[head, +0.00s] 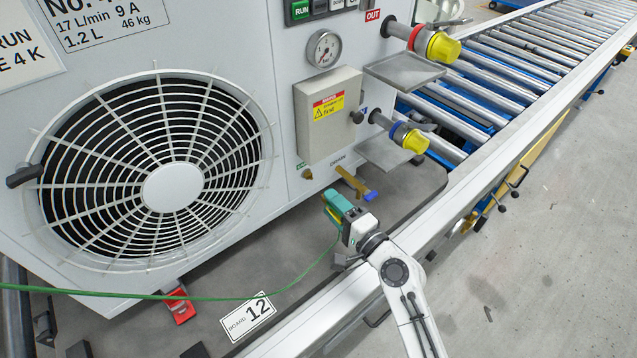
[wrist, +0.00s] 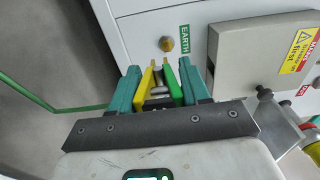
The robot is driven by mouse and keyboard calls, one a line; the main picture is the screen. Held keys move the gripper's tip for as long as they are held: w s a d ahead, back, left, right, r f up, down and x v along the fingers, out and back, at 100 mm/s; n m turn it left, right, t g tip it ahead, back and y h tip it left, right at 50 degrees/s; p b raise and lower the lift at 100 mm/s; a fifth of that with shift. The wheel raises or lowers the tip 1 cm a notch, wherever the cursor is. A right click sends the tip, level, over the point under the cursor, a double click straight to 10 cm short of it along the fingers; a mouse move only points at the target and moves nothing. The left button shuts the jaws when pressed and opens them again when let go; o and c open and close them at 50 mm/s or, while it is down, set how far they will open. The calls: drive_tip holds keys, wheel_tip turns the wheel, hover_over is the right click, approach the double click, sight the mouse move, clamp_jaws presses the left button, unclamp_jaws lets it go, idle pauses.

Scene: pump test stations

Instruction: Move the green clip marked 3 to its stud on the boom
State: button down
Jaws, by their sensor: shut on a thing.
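My gripper (head: 333,210) is shut on a green and yellow clip (head: 340,202), held in front of the lower part of the grey machine. In the wrist view, the teal fingers of my gripper (wrist: 160,78) press on both sides of the clip (wrist: 174,86), with some grey metal between its yellow and green arms. A green cable (head: 290,287) runs from the left toward the clip. The brass stud (head: 307,174) under a green label is on the machine's panel, beyond and left of the gripper. In the wrist view the stud (wrist: 166,44) is by the EARTH label, apart from the clip. No mark 3 is readable.
A brass valve with a blue handle (head: 369,195) sticks out just beyond the gripper. A grey box (head: 328,125) and yellow-capped ports with drip trays (head: 385,155) are above and right. A red object (head: 180,306) lies at the machine's foot. The board's front right is clear.

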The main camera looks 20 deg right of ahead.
drive_tip(key=shift+s+a+f+m+h+p, duration=0.3)
drive_tip(key=shift+s+f+h+p, duration=0.15)
drive_tip(key=shift+s+f, duration=0.35)
drive_tip(key=shift+s+a+f+m+h+p, duration=0.35)
drive_tip(key=shift+s+f+h, duration=0.25)
drive_tip(key=shift+s, duration=0.35)
drive_tip(key=shift+s+a+f+m+h+p, duration=0.3)
drive_tip(key=shift+s+f+h+p, duration=0.1)
drive_tip(key=shift+s+f, duration=0.45)
drive_tip(key=s+d+f+m+h+p, duration=0.1)
drive_tip(key=s+h+p, duration=0.1)
drive_tip(key=s, duration=0.5)
drive_tip(key=shift+f+t+p, duration=0.3)
drive_tip(key=shift+f, duration=0.1)
drive_tip(key=shift+d, duration=0.15)
